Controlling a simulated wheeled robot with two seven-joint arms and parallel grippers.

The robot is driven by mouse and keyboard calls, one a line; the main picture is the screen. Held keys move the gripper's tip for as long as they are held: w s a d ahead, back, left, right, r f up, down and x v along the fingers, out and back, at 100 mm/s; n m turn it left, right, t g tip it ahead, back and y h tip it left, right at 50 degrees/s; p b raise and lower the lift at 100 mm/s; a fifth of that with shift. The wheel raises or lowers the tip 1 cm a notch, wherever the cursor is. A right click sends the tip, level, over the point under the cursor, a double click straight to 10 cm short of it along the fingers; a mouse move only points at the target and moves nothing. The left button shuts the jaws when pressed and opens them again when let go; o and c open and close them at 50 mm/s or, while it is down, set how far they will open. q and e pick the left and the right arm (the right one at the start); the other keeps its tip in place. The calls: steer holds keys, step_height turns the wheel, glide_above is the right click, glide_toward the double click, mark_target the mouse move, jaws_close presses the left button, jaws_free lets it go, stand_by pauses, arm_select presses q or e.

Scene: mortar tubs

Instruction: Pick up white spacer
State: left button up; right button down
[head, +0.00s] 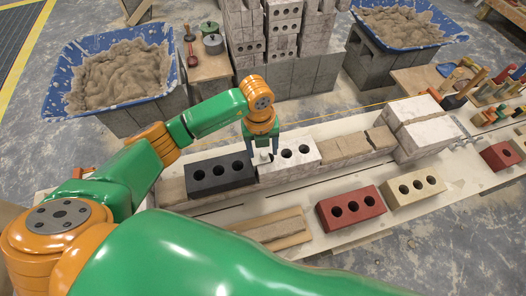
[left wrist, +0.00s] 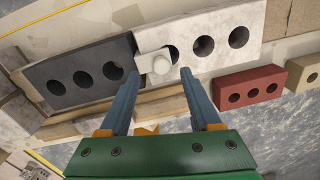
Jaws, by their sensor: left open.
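In the head view the spacer (head: 263,156) is small and partly hidden by my gripper. My left gripper (head: 263,150) is open and points down over it. In the left wrist view its blue fingers (left wrist: 158,76) stand apart, one on each side of the spacer's near edge, with nothing held. My right gripper is not in view.
A red brick (head: 350,208) and a cream brick (head: 413,185) lie in front of the wall row. White blocks (head: 420,128) stand at its right end. Two blue tubs (head: 60,87) (head: 438,16) of mortar and stacked bricks (head: 284,28) are behind. Tools (head: 466,90) lie at right.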

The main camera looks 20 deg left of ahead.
mark_target(261, 160)
arm_select(q)
step_height(261, 160, down, 2)
steer(key=shift+w+f, duration=0.15)
steer(key=shift+f, duration=0.05)
steer(key=shift+w+f, duration=0.15)
steer(key=shift+w, duration=0.15)
steer(key=shift+s, duration=0.15)
jaws_close()
